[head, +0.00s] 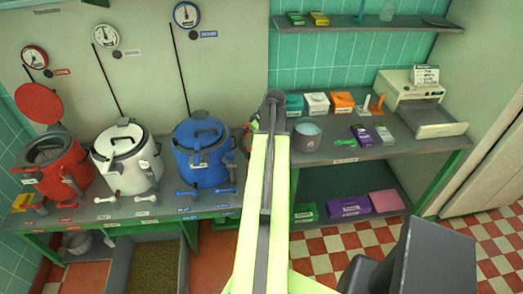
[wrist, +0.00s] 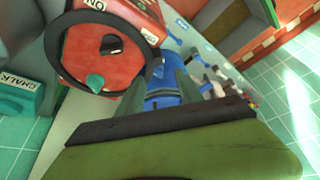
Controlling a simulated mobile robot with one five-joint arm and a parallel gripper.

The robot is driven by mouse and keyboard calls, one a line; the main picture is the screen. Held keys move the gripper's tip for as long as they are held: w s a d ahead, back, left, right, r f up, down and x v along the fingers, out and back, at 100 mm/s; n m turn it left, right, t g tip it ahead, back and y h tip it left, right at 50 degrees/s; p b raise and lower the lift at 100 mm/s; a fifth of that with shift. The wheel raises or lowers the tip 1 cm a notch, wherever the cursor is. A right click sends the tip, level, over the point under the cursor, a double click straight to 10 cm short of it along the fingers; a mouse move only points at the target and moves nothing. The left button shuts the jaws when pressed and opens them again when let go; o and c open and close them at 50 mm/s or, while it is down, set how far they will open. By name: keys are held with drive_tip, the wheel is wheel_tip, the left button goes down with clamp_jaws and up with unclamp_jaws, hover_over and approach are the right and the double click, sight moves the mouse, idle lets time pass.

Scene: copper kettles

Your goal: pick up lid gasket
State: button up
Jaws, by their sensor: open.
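The lid gasket looks to be the black ring (wrist: 54,55) at the upper left of the wrist view. It stands around or in front of a red box with a teal knob; I cannot tell if it touches the box. In the head view, my arm hides most of that place, and only a dark curved edge with some red shows just left of the arm. My gripper (wrist: 158,78) is open, its fingers pointing up the wrist picture, right of and below the ring. In the head view, its end (head: 274,100) is seen from behind.
Red (head: 58,165), white (head: 125,158) and blue (head: 200,155) kettles stand on the left counter. A grey pot (head: 306,136) and small boxes stand right of my arm. A teal chalk box (wrist: 22,97) lies left in the wrist view. An upper shelf (head: 365,24) hangs above.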

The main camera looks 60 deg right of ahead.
drive_tip(key=b, duration=0.3)
hover_over(248, 152)
drive_tip(key=s, duration=0.2)
drive_tip(key=f, duration=0.4)
drive_tip(key=shift+a+f, duration=0.1)
drive_tip(key=shift+a, duration=0.25)
drive_tip(key=shift+w+f, duration=0.15)
drive_tip(key=shift+f, duration=0.05)
drive_tip(key=shift+r, duration=0.15)
drive_tip(key=b+x, duration=0.5)
drive_tip(key=shift+s+d+f, duration=0.1)
drive_tip(key=shift+s+f, duration=0.15)
drive_tip(key=shift+f, duration=0.1)
drive_tip(key=shift+r, duration=0.2)
clamp_jaws()
